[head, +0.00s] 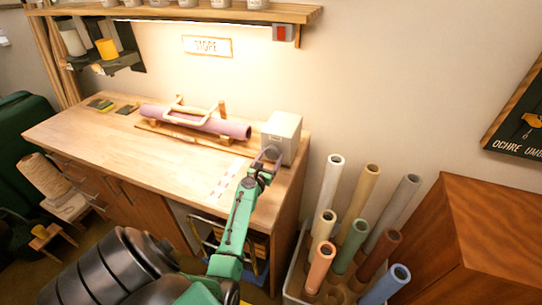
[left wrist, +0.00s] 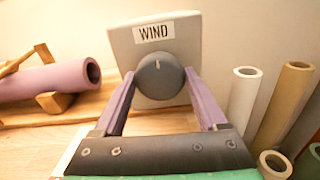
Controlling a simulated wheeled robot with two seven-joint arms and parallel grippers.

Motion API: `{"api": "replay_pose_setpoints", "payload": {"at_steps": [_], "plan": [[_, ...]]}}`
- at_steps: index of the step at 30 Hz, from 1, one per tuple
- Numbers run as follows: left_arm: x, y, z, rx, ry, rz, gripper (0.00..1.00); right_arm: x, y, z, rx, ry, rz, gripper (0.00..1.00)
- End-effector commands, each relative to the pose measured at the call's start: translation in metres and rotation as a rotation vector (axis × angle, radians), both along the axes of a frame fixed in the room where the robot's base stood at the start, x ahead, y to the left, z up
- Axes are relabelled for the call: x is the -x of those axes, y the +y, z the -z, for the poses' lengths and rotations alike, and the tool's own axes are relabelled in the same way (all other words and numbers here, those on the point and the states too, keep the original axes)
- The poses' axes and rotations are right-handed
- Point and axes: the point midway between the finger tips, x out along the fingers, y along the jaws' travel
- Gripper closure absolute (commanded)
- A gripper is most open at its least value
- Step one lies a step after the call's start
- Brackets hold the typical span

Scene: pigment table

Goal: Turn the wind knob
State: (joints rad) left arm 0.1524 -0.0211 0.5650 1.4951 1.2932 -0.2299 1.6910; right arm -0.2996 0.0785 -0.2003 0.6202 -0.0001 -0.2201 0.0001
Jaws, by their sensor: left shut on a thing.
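The wind knob (left wrist: 160,77) is a dark grey round dial with a pale mark near its top. It sits on the front of a light grey box (head: 284,132), whose face carries a "WIND" label in the left wrist view (left wrist: 154,32). The box stands at the right end of the wooden table. My left gripper (head: 268,158) reaches the knob, with its purple fingers on either side of it in the left wrist view (left wrist: 160,85). It is shut on the knob. In the head view the gripper partly hides the knob. My right gripper is not in view.
A purple roll (head: 195,121) lies in a wooden holder left of the box. Several coloured tubes (head: 356,235) stand in a bin right of the table (head: 95,130). A shelf (head: 190,13) runs above. The table's front middle is mostly clear.

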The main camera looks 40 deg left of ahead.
Motion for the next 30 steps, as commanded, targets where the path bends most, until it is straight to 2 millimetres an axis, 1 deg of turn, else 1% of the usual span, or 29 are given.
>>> {"api": "replay_pose_setpoints", "payload": {"at_steps": [6,20,21,23,30], "plan": [[-0.0001,-0.0005,0.0006,0.061,-0.019,0.001,0.81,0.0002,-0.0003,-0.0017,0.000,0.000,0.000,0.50],[-0.0001,-0.0005,0.0007,0.078,-0.026,0.001,0.81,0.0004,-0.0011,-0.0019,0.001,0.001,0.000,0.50],[-0.0001,-0.0006,0.0007,0.078,-0.026,0.001,0.22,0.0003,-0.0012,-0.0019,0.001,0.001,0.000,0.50],[-0.0001,-0.0005,0.0007,0.078,-0.026,0.001,0.00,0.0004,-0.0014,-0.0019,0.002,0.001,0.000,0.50],[-0.0001,-0.0004,0.0004,0.076,-0.025,0.000,0.00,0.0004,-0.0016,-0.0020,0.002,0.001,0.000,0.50]]}}
